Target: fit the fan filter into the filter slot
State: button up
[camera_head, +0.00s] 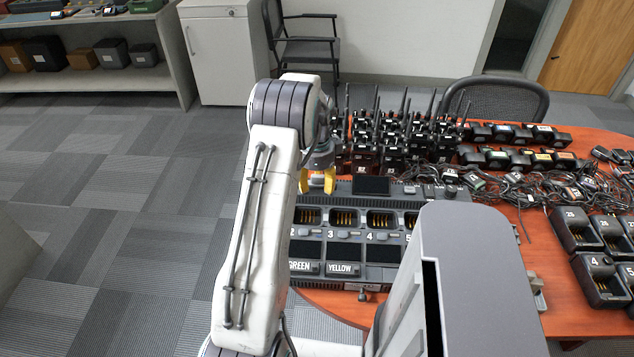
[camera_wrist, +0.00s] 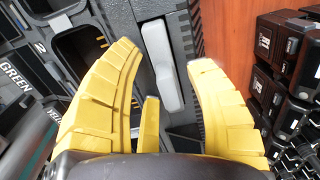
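My gripper (camera_head: 317,181) is over the far left part of the dark grey charger station (camera_head: 308,253). Its yellow fingers are apart, and it also shows in the wrist view (camera_wrist: 166,57). A pale grey, long, narrow piece (camera_wrist: 158,52) lies in the gap between the fingers, at the edge of the charger station; it looks like the fan filter. I see no finger clearly touching it. I cannot make out the filter slot for certain. A dark recess (camera_wrist: 185,20) runs beside the pale piece. My arm and gripper hide this area in the head view.
Several upright radios (camera_head: 392,140) stand just behind the station. Cables (camera_head: 530,188) and more chargers (camera_head: 605,275) cover the right side of the orange-brown table (camera_head: 545,290). In the wrist view, black radios (camera_wrist: 280,50) stand at right, past bare table.

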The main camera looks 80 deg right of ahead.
jog(key=shift+r, duration=0.15)
notch_tip(320, 180, up, 12)
jog(key=shift+a, duration=0.2)
dwell(0.5)
dwell(0.7)
